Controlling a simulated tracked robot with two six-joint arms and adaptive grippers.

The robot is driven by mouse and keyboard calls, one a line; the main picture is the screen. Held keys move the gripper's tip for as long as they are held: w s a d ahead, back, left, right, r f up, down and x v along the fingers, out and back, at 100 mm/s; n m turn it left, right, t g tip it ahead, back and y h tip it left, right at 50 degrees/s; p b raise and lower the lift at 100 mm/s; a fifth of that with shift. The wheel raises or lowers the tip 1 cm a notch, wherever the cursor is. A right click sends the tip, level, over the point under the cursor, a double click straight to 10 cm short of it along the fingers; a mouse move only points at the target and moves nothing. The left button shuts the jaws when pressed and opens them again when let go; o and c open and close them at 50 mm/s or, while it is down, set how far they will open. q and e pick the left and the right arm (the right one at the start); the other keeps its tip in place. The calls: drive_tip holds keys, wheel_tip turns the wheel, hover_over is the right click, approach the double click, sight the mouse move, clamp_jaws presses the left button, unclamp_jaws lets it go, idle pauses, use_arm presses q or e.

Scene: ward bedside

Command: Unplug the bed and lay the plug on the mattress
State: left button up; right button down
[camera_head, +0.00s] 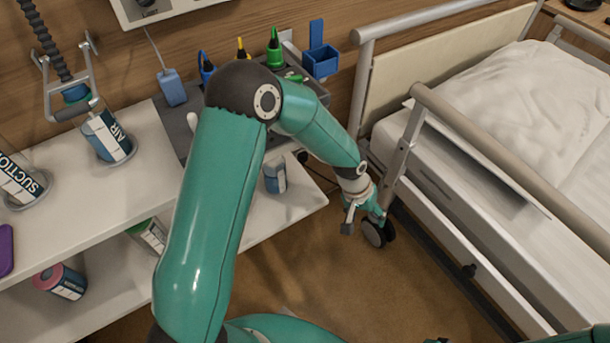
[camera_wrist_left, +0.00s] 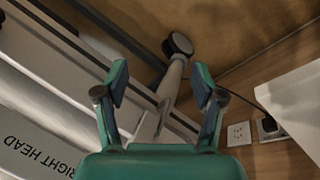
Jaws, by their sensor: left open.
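In the left wrist view, a black plug (camera_wrist_left: 268,128) with a dark cable sits at a wall socket at the lower right, beside a white socket plate (camera_wrist_left: 239,133). The plug is outside the fingers, to their right. My left gripper (camera_wrist_left: 161,78) is open and empty, its fingers spread in front of the bed's leg and caster. In the head view my left gripper (camera_head: 366,212) reaches down between the shelf unit and the bed's head end, near the caster. The plug is not visible there. The white mattress (camera_head: 565,165) lies on the bed at the right.
A side rail (camera_head: 480,150) runs along the bed. The bed's caster (camera_head: 378,233) stands on the floor by my left gripper. A white shelf unit (camera_head: 120,215) with canisters stands at the left. The brown floor (camera_head: 310,275) between is clear.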

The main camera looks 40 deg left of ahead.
use_arm(q)
drive_tip(key=w+a+r+n+t+y+b, duration=0.1)
drive_tip(key=w+a+r+n+y+b, duration=0.25)
drive_tip(key=b, duration=0.65)
drive_tip(key=w+a+r+n+t+y+b, duration=0.15)
drive_tip(key=w+a+r+b, duration=0.25)
drive_tip(key=w+b, duration=0.5)
drive_tip(key=w+a+f+n+y+b, duration=0.2)
drive_tip(key=a+f+n+y+b, duration=0.4)
drive_tip(key=a+f, duration=1.2)
drive_tip(key=shift+w+a+f+g, duration=0.15)
drive_tip(key=shift+w+a+g, duration=0.25)
drive_tip(key=shift+a+g, duration=0.05)
use_arm(e)
wheel_tip(320, 180, down, 28)
drive_tip(key=shift+r, duration=0.15)
drive_tip(key=shift+a, duration=0.15)
